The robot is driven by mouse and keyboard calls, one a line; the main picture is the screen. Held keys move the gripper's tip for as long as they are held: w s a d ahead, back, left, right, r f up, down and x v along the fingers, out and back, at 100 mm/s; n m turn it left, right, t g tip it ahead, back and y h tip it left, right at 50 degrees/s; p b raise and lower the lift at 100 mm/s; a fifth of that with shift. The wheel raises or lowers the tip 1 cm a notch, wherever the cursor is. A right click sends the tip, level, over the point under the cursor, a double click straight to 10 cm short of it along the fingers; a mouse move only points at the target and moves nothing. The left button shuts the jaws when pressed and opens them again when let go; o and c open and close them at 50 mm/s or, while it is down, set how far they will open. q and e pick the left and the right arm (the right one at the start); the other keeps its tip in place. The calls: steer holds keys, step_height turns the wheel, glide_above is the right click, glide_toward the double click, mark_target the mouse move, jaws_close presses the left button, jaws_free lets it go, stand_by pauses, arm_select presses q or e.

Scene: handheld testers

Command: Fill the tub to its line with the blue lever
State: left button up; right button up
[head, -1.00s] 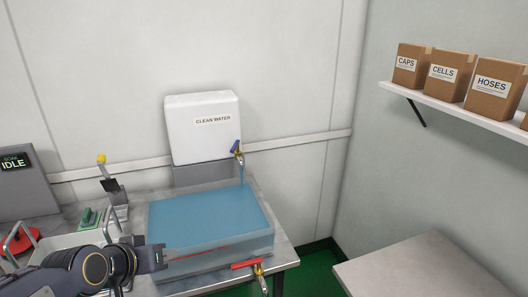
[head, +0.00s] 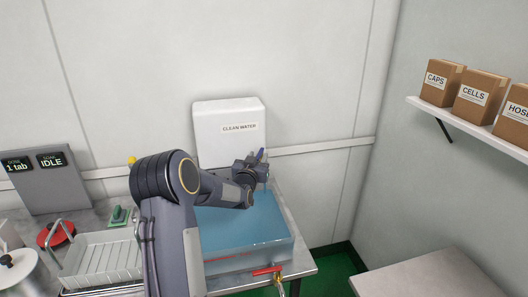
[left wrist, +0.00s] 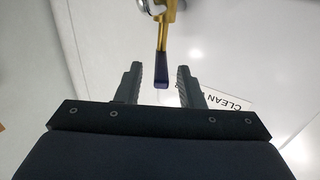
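The clear tub (head: 275,255) holds blue water and stands on the metal bench under the white CLEAN WATER tank (head: 215,135). A red mark shows low on its front wall; I cannot tell the water level exactly against it. The blue lever (head: 261,154) is on the tank's brass tap. My left gripper (head: 262,163) is at this tap. In the left wrist view, its fingers (left wrist: 158,85) are open, with the blue lever (left wrist: 162,70) between them and a gap on each side. My right gripper is out of view.
A red lever (head: 267,270) sits on a lower tap at the tub's front. A white dish rack (head: 105,260), a green block (head: 119,215) and a display panel (head: 45,180) reading IDLE are at left. Another table (head: 425,275) stands at right.

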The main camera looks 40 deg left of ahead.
mark_target(260, 153)
arm_select(q)
steer(key=shift+p+x, duration=0.3)
steer(key=shift+x, duration=1.35)
steer(key=shift+c, duration=0.3)
jaws_close()
